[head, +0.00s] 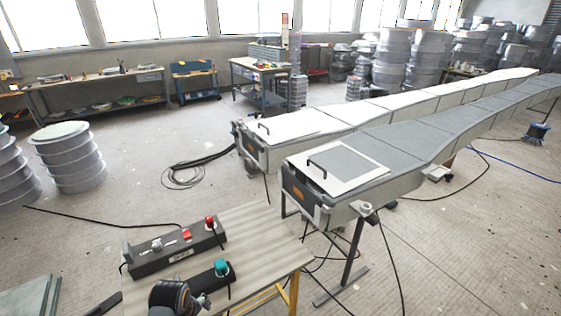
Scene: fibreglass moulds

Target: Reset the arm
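A dark rounded item with a grey metal piece (178,298) is at the bottom edge, over the near end of the workbench (265,240). On the bench lie a dark control box (178,247) with a red knob and a red switch, and a smaller black box (195,287) with a teal knob.
Two long moulds, one white (300,124) and one grey-topped (400,140), run away to the right on legs. Black cables (185,175) lie on the floor. Ringed round stacks (70,157) stand at left. A long table (95,90) lines the back wall. Floor between is open.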

